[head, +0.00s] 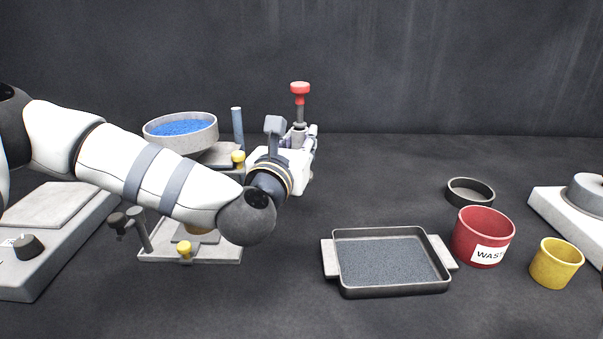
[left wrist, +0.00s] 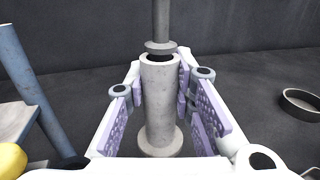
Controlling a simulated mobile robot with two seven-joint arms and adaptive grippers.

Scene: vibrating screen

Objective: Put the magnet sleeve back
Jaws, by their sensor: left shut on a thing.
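My left gripper (head: 303,138) is at the back of the bench, beneath a red knob (head: 300,88) on an upright rod. In the left wrist view its ridged pads close on both sides of an upright grey hollow cylinder with a flared foot, which looks like the magnet sleeve (left wrist: 160,105). A grey rod with a collar (left wrist: 160,46) stands just above its dark mouth; I cannot tell whether the two touch. In the head view my left gripper mostly hides the sleeve. The right gripper is out of view.
A bowl of blue grains (head: 180,140) on the screen stand is left of the gripper, beside a blue-grey post (head: 238,128). A tray of grey grains (head: 345,290), a black ring (head: 470,199), a red waste bin (head: 470,250) and a yellow cup (head: 556,270) stand right.

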